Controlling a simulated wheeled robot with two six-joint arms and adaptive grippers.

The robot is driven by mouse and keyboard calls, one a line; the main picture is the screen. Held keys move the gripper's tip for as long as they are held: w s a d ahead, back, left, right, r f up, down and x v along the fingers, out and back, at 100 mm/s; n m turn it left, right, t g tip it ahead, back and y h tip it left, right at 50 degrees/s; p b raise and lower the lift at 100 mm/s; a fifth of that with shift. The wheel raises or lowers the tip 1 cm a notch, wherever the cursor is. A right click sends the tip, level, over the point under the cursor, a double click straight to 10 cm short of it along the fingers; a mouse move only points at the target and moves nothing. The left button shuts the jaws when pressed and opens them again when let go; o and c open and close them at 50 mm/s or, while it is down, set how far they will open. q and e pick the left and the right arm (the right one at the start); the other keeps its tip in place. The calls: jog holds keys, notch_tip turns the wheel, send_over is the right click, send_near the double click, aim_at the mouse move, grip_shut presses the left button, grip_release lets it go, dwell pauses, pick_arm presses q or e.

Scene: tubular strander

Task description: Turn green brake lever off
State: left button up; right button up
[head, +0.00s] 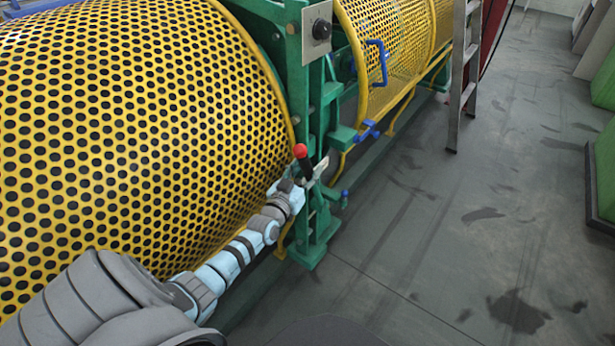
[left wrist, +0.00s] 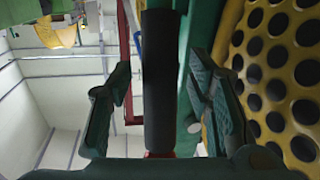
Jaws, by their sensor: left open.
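The brake lever (head: 306,165) has a red ball knob and a black shaft, and it sits on a green machine frame post. In the left wrist view the black shaft (left wrist: 161,100) stands upright between my fingers, with a bit of red at its lower end. My left gripper (left wrist: 160,78) is open, one finger on each side of the shaft, with gaps visible on both sides. In the head view my left gripper (head: 291,187) is just below the lever, partly blended with the green frame. My right gripper is not seen.
A large yellow perforated guard (head: 130,120) fills the left, close beside my left arm. Blue handles (head: 377,62) are on the farther guard. A ladder (head: 461,75) stands behind.

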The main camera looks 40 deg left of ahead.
pick_arm(q)
jog(key=shift+w+a, duration=0.15)
jog(key=shift+w, duration=0.4)
jog(key=shift+c, duration=0.9)
grip_shut()
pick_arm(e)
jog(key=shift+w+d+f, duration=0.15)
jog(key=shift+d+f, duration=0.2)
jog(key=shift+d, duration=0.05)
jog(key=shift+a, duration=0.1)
